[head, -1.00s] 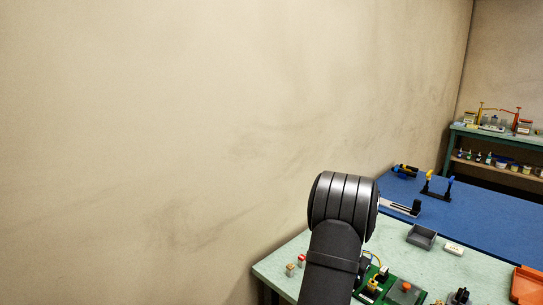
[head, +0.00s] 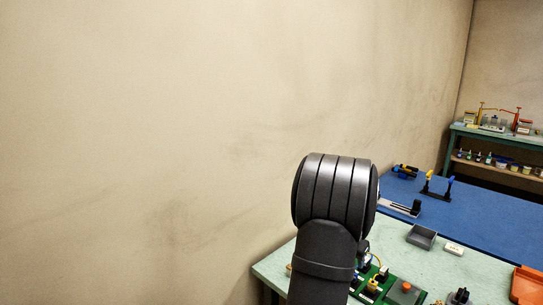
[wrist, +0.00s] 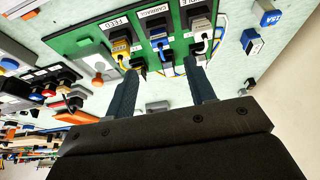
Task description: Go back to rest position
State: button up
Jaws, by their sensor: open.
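My gripper (wrist: 162,68) is open, with its two dark fingers apart and nothing seen between them. The fingers point toward a green board (wrist: 68,42) with several labelled plugs in a row. The FEED plug (wrist: 121,47) has a yellow wire, and the CARRIAGE plug (wrist: 158,32) is beside it. A third plug (wrist: 199,22) has its label partly cut off. In the head view the green board (head: 366,296) is partly behind my arm, and my gripper's fingers are hidden there. I cannot tell the exact gap between the fingers and the board.
Blue-and-white blocks (wrist: 251,42) lie right of the board in the wrist view. In the head view, a grey tray (head: 421,237), a white block (head: 454,249) and an orange bin (head: 526,285) are on the pale bench (head: 470,270). A blue table (head: 480,215) is behind. A bare wall is at left.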

jog(key=v, duration=0.7)
jog(key=x, duration=1.7)
jog(key=shift+f, duration=0.1)
jog(key=r, duration=0.8)
jog(key=shift+d, duration=0.4)
jog(key=shift+w+d, duration=0.15)
jog(key=shift+d, duration=0.4)
